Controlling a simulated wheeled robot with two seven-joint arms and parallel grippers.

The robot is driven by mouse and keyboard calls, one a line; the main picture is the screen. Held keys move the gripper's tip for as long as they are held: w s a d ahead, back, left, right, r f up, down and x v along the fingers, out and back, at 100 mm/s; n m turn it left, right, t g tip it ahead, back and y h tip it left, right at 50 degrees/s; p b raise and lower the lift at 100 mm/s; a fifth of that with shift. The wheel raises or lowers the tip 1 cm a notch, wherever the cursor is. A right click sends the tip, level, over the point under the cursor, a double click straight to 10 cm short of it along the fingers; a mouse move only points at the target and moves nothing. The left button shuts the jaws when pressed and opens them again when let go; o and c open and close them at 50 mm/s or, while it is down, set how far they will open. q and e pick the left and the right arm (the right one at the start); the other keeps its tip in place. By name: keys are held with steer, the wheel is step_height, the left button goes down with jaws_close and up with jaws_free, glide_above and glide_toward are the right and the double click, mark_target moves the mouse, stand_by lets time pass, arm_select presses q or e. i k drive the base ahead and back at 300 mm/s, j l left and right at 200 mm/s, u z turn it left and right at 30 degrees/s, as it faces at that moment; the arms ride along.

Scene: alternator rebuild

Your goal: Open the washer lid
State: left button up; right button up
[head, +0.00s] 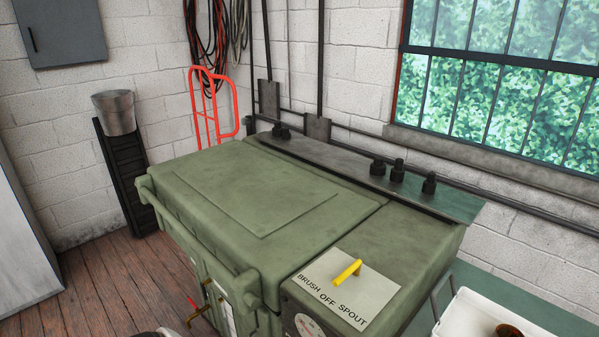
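The green parts washer (215,262) stands in the middle of the head view, against the white block wall. Its wide flat lid (265,190) has a raised rectangular panel and lies shut on the body. A rounded lip runs along the lid's front left edge. To the right of the lid is a fixed green section with a metal plate (330,290) marked "BRUSH OFF SPOUT" and a yellow lever (347,272). Neither of my grippers can be made out in the view.
A metal shelf (360,172) with dark knobs runs behind the lid. A red hand truck (212,105) stands behind the washer's far left corner. A white tub (470,318) sits at the lower right. Wooden floor (100,290) is open at the left.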

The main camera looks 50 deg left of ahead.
mark_target(256, 217)
steer(key=u, duration=2.4)
